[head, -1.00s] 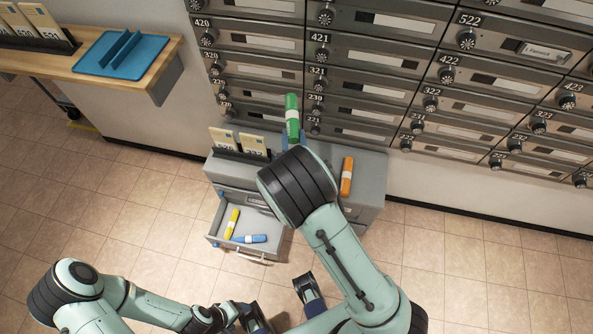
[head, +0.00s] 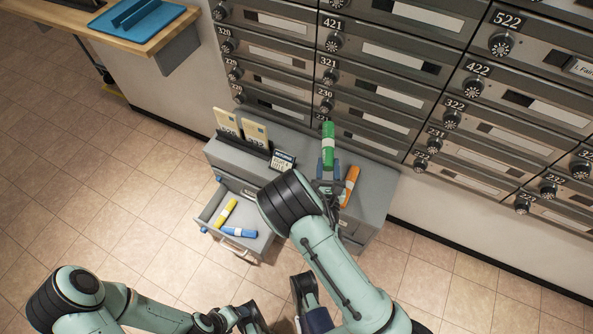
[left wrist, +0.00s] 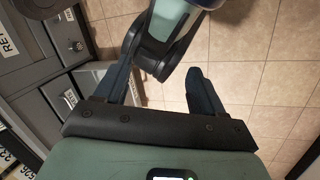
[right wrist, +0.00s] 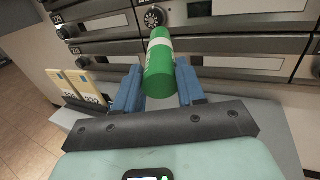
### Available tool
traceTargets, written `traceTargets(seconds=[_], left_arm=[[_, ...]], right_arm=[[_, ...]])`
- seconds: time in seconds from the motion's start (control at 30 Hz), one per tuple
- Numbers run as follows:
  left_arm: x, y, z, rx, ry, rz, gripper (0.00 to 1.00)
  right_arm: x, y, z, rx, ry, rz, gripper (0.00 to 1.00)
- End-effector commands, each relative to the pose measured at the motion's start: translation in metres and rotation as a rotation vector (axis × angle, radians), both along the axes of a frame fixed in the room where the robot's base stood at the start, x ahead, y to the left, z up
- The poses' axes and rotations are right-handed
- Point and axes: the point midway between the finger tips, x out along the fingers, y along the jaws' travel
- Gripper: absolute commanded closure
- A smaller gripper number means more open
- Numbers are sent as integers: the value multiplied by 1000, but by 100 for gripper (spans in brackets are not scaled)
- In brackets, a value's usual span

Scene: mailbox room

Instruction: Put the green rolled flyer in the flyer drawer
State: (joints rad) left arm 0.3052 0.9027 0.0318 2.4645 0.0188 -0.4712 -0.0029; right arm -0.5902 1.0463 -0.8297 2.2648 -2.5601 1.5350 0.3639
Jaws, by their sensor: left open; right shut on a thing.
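The green rolled flyer (head: 328,146) has a white band. My right gripper (head: 328,168) is shut on its lower end and holds it upright over the grey cabinet top; the right wrist view shows it between the fingers (right wrist: 158,62). The flyer drawer (head: 262,240) is pulled open at the cabinet's front left. A yellow rolled flyer (head: 226,212) and a blue one (head: 240,232) lie inside. My left gripper (head: 278,308) is open and empty in front of the drawer; the left wrist view shows its spread fingers (left wrist: 165,90).
An orange rolled flyer (head: 349,186) lies on the cabinet top (head: 375,185) beside my right gripper. A card holder (head: 243,147) and small calculator-like device (head: 283,161) stand there too. Mailboxes (head: 400,90) rise behind. My right forearm passes just right of the drawer.

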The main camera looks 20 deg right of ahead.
Motion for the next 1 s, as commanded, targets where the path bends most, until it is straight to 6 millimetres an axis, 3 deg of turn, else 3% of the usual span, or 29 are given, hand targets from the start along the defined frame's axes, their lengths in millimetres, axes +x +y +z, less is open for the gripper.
traceTargets(seconds=[0.17, 0.6, 0.77, 1.0], left_arm=[[5, 2, -8, 6, -13, 5, 31], [70, 34, -59, 90, -183, 76, 31], [88, 44, -69, 114, -231, 95, 31], [72, 45, -81, 111, -180, 93, 31]], right_arm=[[-2, -2, -15, -1, 0, -1, 90], [-1, -2, -129, -1, 3, -1, 90], [-1, -2, -156, -1, 0, -1, 90], [-1, -2, -172, 0, -1, -2, 90]])
